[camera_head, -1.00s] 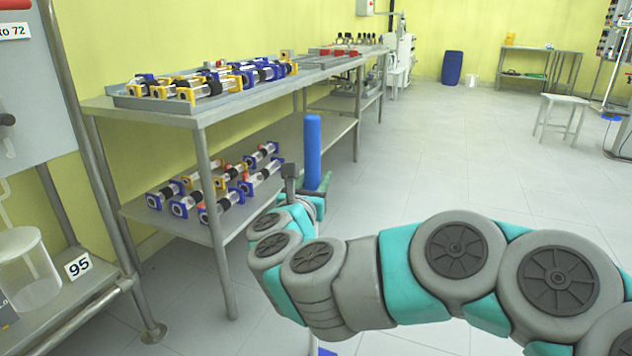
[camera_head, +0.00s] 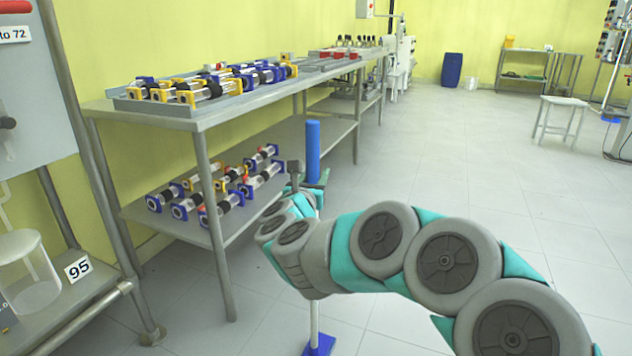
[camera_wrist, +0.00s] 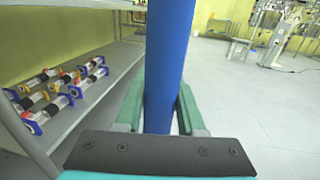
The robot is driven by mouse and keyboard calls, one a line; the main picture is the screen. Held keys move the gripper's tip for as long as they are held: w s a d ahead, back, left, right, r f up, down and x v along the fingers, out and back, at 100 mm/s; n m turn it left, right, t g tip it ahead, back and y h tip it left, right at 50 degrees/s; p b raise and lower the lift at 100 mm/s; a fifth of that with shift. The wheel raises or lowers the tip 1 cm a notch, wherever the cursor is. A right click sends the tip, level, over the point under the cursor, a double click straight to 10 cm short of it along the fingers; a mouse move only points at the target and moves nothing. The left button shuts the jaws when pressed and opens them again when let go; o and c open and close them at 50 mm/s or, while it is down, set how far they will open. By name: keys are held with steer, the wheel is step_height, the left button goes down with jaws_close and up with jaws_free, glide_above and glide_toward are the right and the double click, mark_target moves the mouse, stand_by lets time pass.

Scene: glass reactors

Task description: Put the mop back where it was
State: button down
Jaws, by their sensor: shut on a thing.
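The mop has a blue upper handle (camera_head: 313,150), a pale pole (camera_head: 314,318) and a blue head (camera_head: 319,345) low at the bottom edge of the head view. It stands nearly upright in front of the steel shelf table. My gripper (camera_head: 318,180) is shut on the blue handle near its lower part. In the wrist view the blue handle (camera_wrist: 168,70) runs between the two green fingers (camera_wrist: 160,110). My arm hides part of the pole. I cannot tell whether the head touches the floor.
A steel table (camera_head: 209,120) with a lower shelf stands left, bearing trays (camera_head: 130,103) of cylindrical parts. A stool (camera_head: 560,115) and a blue barrel (camera_head: 452,70) are farther back. Tiled floor (camera_head: 470,170) is open to the right.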

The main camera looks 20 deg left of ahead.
steer(key=shift+f, duration=0.85)
steer(key=c, duration=0.5)
jaws_free()
steer(key=shift+r, duration=0.2)
steer(key=s, duration=0.8)
steer(key=s+d, duration=0.1)
steer(key=s, duration=0.3)
steer(key=shift+f, duration=0.2)
